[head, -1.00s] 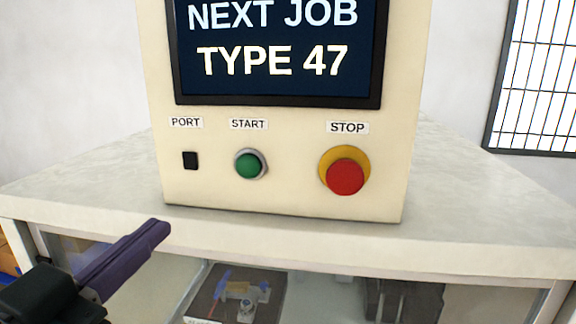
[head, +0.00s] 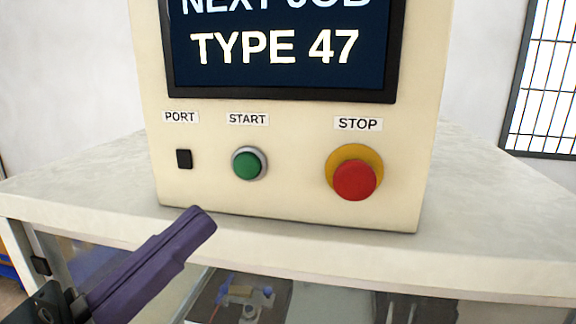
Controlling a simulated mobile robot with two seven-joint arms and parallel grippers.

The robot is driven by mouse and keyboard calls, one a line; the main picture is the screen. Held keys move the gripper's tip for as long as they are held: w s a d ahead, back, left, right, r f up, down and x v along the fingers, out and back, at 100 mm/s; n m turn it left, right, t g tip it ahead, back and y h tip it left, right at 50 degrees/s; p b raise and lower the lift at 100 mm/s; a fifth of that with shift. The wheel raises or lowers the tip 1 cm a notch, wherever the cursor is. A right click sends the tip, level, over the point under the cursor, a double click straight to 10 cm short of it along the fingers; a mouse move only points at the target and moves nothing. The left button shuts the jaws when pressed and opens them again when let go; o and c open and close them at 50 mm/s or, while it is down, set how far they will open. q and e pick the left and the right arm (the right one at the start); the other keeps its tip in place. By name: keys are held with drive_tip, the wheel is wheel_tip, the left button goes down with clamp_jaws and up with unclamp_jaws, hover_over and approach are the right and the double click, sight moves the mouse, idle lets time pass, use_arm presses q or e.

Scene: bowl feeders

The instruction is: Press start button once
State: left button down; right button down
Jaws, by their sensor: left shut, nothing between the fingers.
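The green start button (head: 247,164) sits in a silver ring on the cream control box (head: 300,204), under a START label (head: 248,119). My left gripper (head: 203,220) comes in from the lower left with its purple fingers shut and empty. Its tip appears below and left of the start button in the head view, apart from it. My right gripper is not in view.
A red stop button (head: 355,181) on a yellow base is right of the start button. A black port (head: 184,159) is left of it. The screen (head: 280,50) reads TYPE 47. The pale worktop (head: 490,240) is clear around the box.

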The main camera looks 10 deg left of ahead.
sight(247, 166)
use_arm(q)
drive_tip(key=shift+w+d+b, duration=0.15)
drive_tip(key=shift+w+b, duration=1.8)
drive_tip(key=shift+w, duration=2.4)
drive_tip(key=shift+w, duration=0.1)
drive_tip(key=shift+w, duration=0.3)
